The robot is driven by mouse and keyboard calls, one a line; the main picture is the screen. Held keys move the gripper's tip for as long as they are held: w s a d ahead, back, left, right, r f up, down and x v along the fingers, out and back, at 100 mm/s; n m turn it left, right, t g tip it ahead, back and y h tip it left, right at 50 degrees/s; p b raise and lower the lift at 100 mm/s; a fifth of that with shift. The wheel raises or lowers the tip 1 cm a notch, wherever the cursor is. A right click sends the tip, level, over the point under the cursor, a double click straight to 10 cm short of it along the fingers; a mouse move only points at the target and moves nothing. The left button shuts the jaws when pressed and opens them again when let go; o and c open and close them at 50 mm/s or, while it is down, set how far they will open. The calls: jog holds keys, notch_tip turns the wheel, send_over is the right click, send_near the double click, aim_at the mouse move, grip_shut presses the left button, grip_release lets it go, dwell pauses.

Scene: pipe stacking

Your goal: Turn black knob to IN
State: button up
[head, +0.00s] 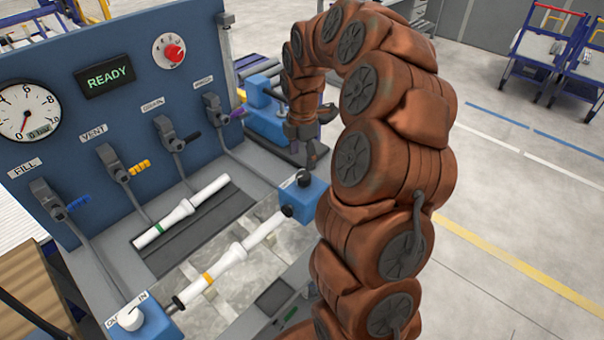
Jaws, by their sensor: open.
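The black knob (304,178) sits on top of the blue block (312,194) at the right end of the bench. A small white label (289,182) is beside it; its letters are too small to read, so I cannot tell where the knob points. My gripper (311,160) is just above and behind the knob in the picture, pointing down and apart from it as far as I can see. It is open and seems empty. My arm arches over from the right and hides what lies behind it.
A white knob (130,318) on a left block has OUT and IN labels. White pipes (235,259) lie across the bench. The blue panel (120,40) carries a gauge, READY display, red knob and several valve levers. Carts stand far right; open floor lies between.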

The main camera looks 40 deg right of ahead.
aim_at(302, 176)
jog(key=shift+f+p, duration=1.3)
jog(key=shift+f, duration=2.5)
jog(key=c, duration=1.1)
